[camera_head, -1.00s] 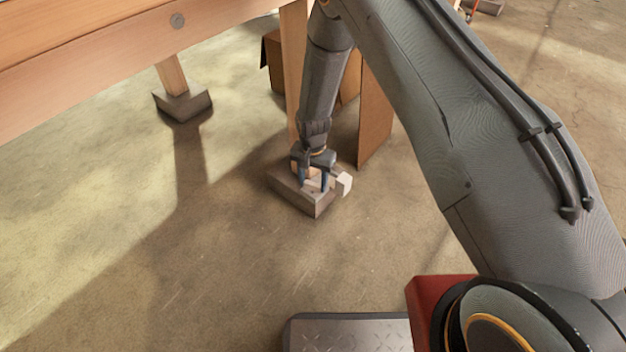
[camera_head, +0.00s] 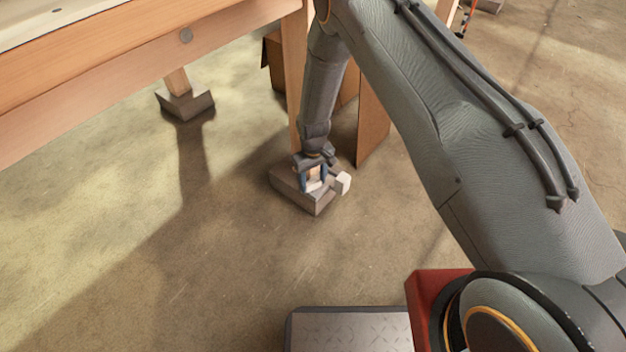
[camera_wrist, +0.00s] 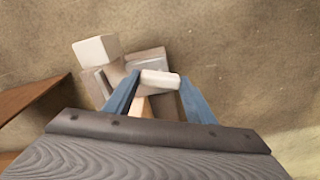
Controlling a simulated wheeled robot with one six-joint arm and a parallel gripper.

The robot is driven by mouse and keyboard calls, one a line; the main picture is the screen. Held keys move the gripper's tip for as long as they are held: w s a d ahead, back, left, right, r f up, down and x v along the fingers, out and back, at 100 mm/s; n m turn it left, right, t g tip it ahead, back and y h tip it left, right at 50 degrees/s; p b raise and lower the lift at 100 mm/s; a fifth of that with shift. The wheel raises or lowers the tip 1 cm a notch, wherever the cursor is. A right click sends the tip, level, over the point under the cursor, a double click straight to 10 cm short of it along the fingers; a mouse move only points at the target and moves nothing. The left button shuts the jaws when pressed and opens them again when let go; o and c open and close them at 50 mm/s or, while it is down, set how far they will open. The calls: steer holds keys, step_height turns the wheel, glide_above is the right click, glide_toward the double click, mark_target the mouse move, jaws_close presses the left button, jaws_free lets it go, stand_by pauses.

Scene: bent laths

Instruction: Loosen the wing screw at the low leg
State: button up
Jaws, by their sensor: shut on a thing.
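My gripper (camera_head: 314,182) points down at the grey foot block (camera_head: 295,193) under the low leg (camera_head: 294,90) of the wooden bench. In the wrist view, its two blue fingers (camera_wrist: 161,88) stand on either side of a pale bar, the wing screw (camera_wrist: 160,79), and are shut on it. The screw also shows in the head view (camera_head: 315,185), partly hidden by the fingers. A pale block (camera_head: 343,183) sticks out on the right of the foot; it also shows in the wrist view (camera_wrist: 95,49). The screw's lower part is hidden.
The wooden bench (camera_head: 130,85) rises at the upper left, with another leg on a grey foot (camera_head: 187,105). A brown panel (camera_head: 373,120) stands close to the right of my gripper. The concrete floor in front of the low leg is clear.

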mark_target(313, 183)
steer(key=shift+s+n, duration=0.1)
steer(key=shift+n, duration=2)
steer(key=shift+p, duration=0.3)
steer(key=o, duration=1)
steer(key=shift+o, duration=0.2)
steer(key=shift+r+p, duration=1.05)
steer(key=shift+r, duration=2.85)
